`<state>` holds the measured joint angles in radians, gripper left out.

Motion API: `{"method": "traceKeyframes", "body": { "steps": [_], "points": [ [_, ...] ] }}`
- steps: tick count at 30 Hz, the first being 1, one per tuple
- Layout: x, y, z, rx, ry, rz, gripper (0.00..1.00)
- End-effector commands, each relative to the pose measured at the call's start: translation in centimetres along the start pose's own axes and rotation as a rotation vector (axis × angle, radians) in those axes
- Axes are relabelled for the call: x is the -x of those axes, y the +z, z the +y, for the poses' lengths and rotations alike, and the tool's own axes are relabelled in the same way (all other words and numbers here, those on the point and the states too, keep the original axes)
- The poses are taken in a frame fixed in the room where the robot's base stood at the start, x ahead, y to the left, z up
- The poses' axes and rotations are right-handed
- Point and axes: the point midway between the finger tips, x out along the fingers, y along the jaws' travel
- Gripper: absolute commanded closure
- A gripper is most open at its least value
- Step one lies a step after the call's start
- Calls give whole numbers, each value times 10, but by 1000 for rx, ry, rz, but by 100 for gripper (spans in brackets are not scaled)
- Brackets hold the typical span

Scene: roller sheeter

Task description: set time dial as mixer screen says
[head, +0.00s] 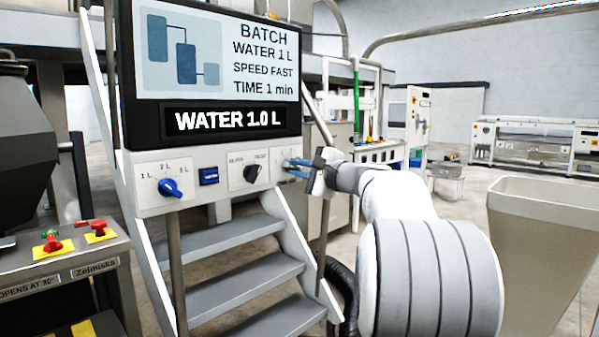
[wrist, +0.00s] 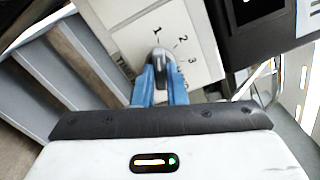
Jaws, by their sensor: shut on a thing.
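The mixer screen (head: 218,62) reads BATCH, WATER 1 L, SPEED FAST, TIME 1 min, with WATER 1.0 L on the line below. The time dial (wrist: 159,58) is a grey knob on the white panel, with marks 1, 2 and 3 around it. Its visible end points up in the wrist view, toward the 1. My gripper (wrist: 161,82) has its blue fingers shut on the dial, one on each side. In the head view my gripper (head: 290,167) is at the panel's right end and mostly hides this dial.
On the same panel are the blue water dial (head: 171,188), a blue square switch (head: 209,176) and the black speed dial (head: 252,173). Grey steps (head: 230,240) stand below the panel. A control box with red and green buttons (head: 70,240) is at left; a beige hopper (head: 545,225) is at right.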

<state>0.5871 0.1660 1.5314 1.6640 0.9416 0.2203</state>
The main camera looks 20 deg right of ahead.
Motion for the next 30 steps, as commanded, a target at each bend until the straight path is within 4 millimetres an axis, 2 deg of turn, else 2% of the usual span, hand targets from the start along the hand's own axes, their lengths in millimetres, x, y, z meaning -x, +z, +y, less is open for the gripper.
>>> {"method": "traceKeyframes", "body": {
  "steps": [7,8,15,23,26,30],
  "points": [
    [0,-1,2,1,4,0,100],
    [0,-1,2,1,4,0,86],
    [0,-1,1,0,2,0,66],
    [2,0,0,0,1,1,66],
    [12,-1,-1,0,0,2,66],
    [35,-1,-2,-1,-1,4,66]
  ]
}}
